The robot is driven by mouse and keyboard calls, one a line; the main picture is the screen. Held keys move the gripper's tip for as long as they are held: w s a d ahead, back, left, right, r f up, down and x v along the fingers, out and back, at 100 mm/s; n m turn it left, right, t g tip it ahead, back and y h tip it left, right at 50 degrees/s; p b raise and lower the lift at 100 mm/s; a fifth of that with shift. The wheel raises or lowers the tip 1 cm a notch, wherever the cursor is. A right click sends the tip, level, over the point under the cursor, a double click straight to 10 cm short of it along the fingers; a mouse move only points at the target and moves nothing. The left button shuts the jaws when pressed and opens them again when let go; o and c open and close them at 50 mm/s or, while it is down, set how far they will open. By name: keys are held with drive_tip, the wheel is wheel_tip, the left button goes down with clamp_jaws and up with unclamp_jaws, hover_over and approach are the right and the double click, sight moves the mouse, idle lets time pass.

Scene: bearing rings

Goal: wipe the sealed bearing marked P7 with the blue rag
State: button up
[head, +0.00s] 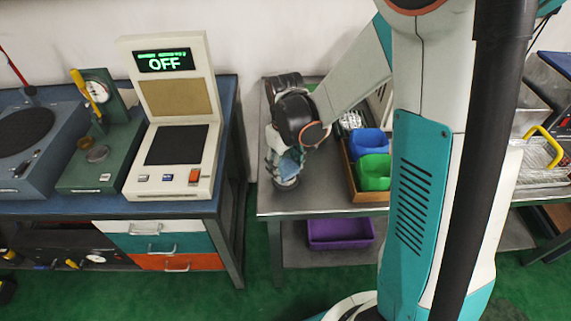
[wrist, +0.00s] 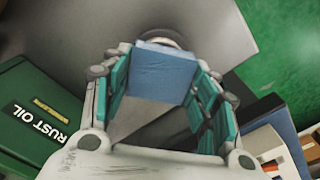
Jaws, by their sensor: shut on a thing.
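My gripper (head: 285,150) is low over the left end of the grey metal table (head: 320,202). It is shut on the blue rag (wrist: 163,76), a folded pale-blue pad between the fingers in the wrist view. The rag shows partly in the head view (head: 289,163). Just under the rag is a round metallic bearing (head: 286,184); its rim shows behind the rag in the wrist view (wrist: 160,36). The rag mostly covers it there, and I cannot tell whether they touch. No P7 mark is readable.
A wooden tray with blue (head: 368,143) and green bins (head: 374,172) stands right of my gripper. A green RUST OIL container (wrist: 40,118) is close by in the wrist view. A machine reading OFF (head: 170,120) stands on the left bench. A purple bin (head: 340,233) is below.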

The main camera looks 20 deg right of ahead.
drive_tip(key=shift+f, duration=0.45)
drive_tip(key=shift+a, duration=0.1)
drive_tip(key=shift+w+a, duration=0.1)
drive_tip(key=shift+a, duration=0.6)
drive_tip(key=shift+d, duration=0.1)
drive_tip(key=shift+s+d+b, duration=0.2)
drive_tip(key=shift+s+d, duration=0.05)
drive_tip(key=shift+d, duration=0.45)
drive_tip(key=shift+s+d+b, duration=0.15)
drive_tip(key=shift+s+d, duration=0.1)
drive_tip(key=shift+d, duration=0.4)
drive_tip(key=shift+w+a, duration=0.1)
drive_tip(key=shift+a, duration=0.05)
drive_tip(key=shift+w+a, duration=0.35)
drive_tip(key=shift+a, duration=0.25)
drive_tip(key=shift+w+a, duration=0.35)
drive_tip(key=shift+a, duration=0.2)
